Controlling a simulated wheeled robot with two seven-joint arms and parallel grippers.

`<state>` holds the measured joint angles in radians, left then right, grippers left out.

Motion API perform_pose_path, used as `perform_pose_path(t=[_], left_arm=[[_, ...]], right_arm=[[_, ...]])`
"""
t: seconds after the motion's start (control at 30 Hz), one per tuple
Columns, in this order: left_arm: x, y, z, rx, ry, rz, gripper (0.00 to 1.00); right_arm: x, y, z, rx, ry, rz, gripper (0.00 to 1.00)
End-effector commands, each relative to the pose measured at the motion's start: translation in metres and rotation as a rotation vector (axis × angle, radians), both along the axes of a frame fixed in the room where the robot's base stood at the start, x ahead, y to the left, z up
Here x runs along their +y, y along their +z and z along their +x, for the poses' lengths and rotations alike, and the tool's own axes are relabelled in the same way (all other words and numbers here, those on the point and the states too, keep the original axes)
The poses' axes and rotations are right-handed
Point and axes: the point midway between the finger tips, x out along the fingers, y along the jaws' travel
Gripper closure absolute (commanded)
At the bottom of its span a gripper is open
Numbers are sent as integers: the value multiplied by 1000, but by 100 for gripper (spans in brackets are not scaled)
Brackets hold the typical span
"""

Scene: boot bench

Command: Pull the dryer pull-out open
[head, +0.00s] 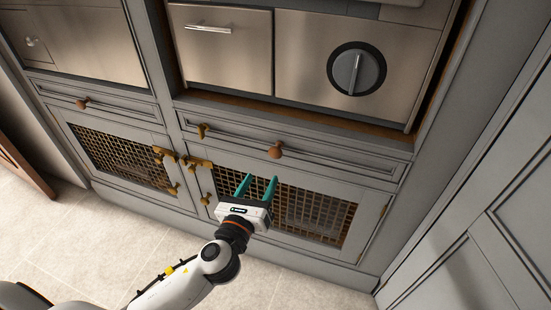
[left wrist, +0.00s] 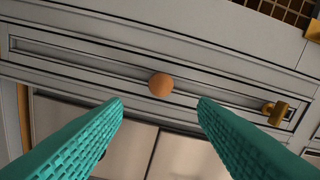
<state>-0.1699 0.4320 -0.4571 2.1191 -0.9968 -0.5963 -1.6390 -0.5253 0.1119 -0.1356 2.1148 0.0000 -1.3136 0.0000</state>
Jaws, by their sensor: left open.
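A narrow grey drawer front (head: 335,164) with a round wooden knob (head: 275,151) runs below the steel appliance; it looks shut, and it is likely the dryer pull-out. My left gripper (head: 261,178) has teal fingers, open and empty, pointing up toward the knob from below in the head view. In the left wrist view the knob (left wrist: 160,84) shows beyond the fingertips, between their lines, and the gripper (left wrist: 160,103) is apart from it. A brass fitting (left wrist: 275,112) sits at the drawer's end. My right gripper is not in view.
The steel appliance (head: 310,50) above has a dial (head: 356,69) and a bar handle (head: 208,29). Below are lattice doors (head: 315,212) with brass latches (head: 197,162). Another drawer with a wooden knob (head: 82,103) is at left. Tiled floor (head: 90,240) is clear.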

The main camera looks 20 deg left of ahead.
Motion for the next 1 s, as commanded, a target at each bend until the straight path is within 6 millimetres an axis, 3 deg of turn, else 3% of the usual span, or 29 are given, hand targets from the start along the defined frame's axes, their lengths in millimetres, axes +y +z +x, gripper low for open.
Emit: perform_pose_path(t=[0.5, 0.7, 1.0], left_arm=[[-3, -1, 95, 1, 1, -6, 47], [-4, -1, 110, 4, -1, -6, 47], [-4, -1, 112, 4, -1, -7, 47]], right_arm=[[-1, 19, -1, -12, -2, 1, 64], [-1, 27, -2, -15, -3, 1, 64], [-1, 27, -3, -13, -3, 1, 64]])
